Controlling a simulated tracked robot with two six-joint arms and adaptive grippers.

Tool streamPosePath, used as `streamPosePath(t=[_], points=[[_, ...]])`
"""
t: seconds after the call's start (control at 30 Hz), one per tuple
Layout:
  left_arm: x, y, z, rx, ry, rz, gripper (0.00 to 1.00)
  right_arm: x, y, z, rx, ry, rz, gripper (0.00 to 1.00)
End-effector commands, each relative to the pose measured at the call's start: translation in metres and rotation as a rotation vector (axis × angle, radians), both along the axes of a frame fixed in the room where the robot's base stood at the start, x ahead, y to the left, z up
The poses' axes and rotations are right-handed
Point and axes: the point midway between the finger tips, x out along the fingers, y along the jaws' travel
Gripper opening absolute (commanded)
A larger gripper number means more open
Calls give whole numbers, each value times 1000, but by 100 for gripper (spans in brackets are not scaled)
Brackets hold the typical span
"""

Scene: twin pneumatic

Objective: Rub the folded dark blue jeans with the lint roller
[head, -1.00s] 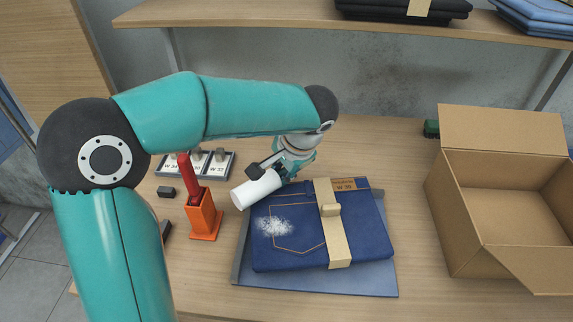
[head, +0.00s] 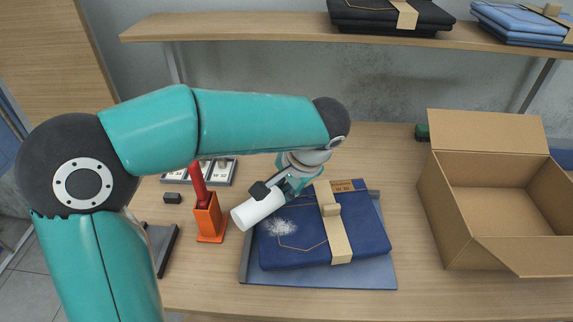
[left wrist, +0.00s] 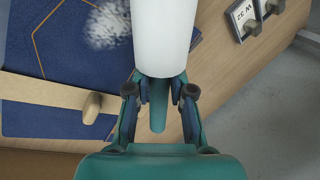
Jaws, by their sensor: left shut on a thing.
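The folded dark blue jeans (head: 290,248) lie on a grey-blue board (head: 320,276), wrapped by a tan paper band (head: 334,230). A patch of white lint (head: 280,233) is on their left part. My left gripper (head: 283,187) is shut on the lint roller (head: 257,208), at the far left corner of the jeans. The roller's white cylinder points left and toward the front. In the left wrist view the roller (left wrist: 163,35) extends from between the fingers (left wrist: 158,100), beside the lint (left wrist: 108,25). Contact with the jeans cannot be told. My right gripper is not in view.
An orange holder (head: 210,220) with a red part stands left of the board. A small black block (head: 172,197) and size cards (head: 220,172) are behind it. An open cardboard box (head: 490,250) stands right. A shelf (head: 280,30) with folded clothes hangs above the back.

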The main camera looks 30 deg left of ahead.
Motion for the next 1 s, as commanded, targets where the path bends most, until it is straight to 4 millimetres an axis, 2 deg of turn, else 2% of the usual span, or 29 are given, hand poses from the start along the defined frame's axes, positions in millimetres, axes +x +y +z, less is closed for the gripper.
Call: streamPosePath(t=[0.03, 0.47, 1.0], points=[[0, 0, 10, -1, -2, 0, 0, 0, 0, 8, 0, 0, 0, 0], [1, 0, 46, 0, -4, -1, 0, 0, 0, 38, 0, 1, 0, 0], [1, -1, 48, 0, -3, -1, 0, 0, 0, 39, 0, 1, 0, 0]])
